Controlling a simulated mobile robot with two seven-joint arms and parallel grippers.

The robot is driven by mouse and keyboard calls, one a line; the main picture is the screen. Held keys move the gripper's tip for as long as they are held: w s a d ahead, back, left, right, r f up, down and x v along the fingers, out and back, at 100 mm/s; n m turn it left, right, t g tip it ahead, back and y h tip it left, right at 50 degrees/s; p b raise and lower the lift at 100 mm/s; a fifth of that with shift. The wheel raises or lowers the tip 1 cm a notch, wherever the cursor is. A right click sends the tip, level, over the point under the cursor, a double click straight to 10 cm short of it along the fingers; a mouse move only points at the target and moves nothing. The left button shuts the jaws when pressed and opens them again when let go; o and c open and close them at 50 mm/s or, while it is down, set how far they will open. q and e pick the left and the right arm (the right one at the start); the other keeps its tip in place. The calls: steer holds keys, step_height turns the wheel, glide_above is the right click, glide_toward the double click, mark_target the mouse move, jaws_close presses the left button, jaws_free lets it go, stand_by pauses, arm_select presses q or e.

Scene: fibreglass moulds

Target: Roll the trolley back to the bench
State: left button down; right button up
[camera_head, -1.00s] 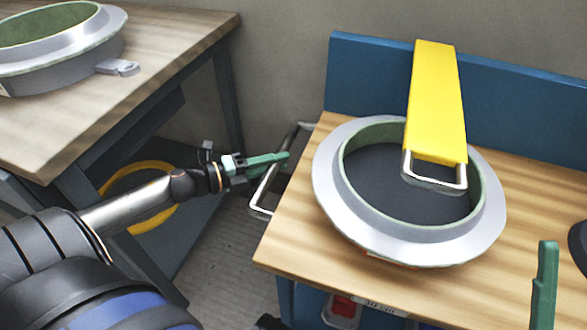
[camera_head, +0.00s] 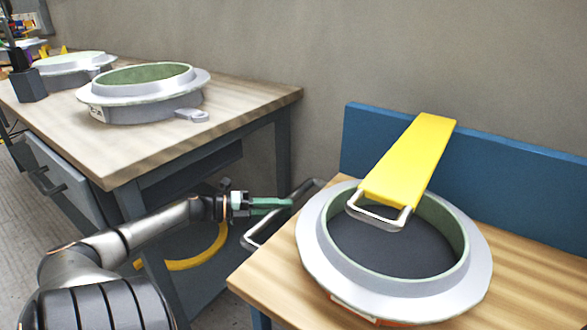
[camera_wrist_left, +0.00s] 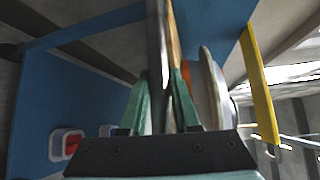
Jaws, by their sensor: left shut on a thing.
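The trolley has a wooden top (camera_head: 520,235), a blue back panel (camera_head: 500,160) and a metal push handle (camera_head: 262,232) on its left side. My left gripper (camera_head: 284,203) is at this handle, its green fingers shut on the bar. In the left wrist view the handle bar (camera_wrist_left: 157,50) runs between the fingers (camera_wrist_left: 163,105). The bench (camera_head: 150,152), with a wooden top and grey frame, stands to the left of the trolley and further back. A gap separates the two. My right gripper is out of view.
A grey ring mould (camera_head: 470,275) sits on the trolley, and a yellow piece (camera_head: 415,160) with a metal loop lies across its rim to the back panel. Another ring mould (camera_head: 150,110) stands on the bench. A yellow hoop (camera_head: 195,262) shows under the bench. A wall (camera_head: 420,60) stands behind.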

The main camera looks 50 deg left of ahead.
arm_select(q)
steer(key=shift+a, duration=0.4)
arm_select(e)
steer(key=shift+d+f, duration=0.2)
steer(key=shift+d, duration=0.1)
arm_select(q)
steer(key=c, duration=0.7)
jaws_free()
steer(key=shift+o, duration=0.2)
steer(key=shift+r, duration=0.1)
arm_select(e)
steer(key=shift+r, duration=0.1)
